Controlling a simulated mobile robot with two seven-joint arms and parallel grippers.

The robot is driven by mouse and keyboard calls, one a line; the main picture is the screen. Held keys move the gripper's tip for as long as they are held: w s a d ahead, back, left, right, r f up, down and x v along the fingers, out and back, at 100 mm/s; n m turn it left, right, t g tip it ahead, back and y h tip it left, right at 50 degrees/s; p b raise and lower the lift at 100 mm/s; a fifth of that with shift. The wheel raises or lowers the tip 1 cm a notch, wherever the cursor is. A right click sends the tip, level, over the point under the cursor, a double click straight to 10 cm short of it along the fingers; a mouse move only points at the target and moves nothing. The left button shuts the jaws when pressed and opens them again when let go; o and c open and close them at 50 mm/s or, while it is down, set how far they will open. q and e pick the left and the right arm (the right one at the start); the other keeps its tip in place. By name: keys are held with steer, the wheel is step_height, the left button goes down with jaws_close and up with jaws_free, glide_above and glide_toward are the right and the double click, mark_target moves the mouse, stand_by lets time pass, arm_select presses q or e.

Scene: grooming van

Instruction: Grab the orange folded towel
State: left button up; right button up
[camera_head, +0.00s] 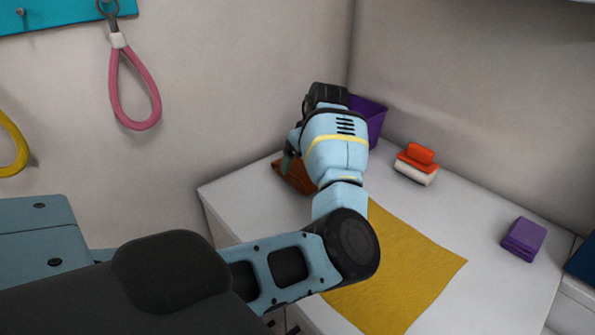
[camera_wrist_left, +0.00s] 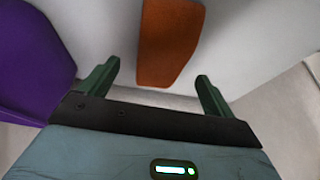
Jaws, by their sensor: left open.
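The orange folded towel (camera_head: 291,178) lies at the left back of the white counter, partly hidden behind my left arm and gripper. In the left wrist view the towel (camera_wrist_left: 168,40) is a rust-orange block just beyond the fingers, its near end around the gap between them. My left gripper (camera_wrist_left: 157,74) is open with its fingers apart on either side of the towel's line; nothing is gripped. In the head view my left gripper (camera_head: 287,163) is mostly hidden by its own wrist, close to the towel. My right gripper is not in view.
A purple bin (camera_head: 372,120) stands behind my wrist, close to the gripper; it also shows in the left wrist view (camera_wrist_left: 32,72). A mustard mat (camera_head: 405,270), an orange-and-white brush (camera_head: 417,165) and a purple folded cloth (camera_head: 523,239) are on the counter (camera_head: 470,220). Walls close off the back.

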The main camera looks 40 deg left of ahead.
mark_target(298, 165)
arm_select(q)
steer(key=shift+a+f, duration=0.15)
steer(key=x, duration=0.5)
steer(key=shift+w+a, duration=0.1)
steer(key=shift+a, duration=0.05)
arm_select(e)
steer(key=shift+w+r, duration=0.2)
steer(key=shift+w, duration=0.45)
arm_select(q)
steer(key=c, duration=1.1)
steer(key=shift+o, duration=0.2)
steer(key=shift+r, duration=0.2)
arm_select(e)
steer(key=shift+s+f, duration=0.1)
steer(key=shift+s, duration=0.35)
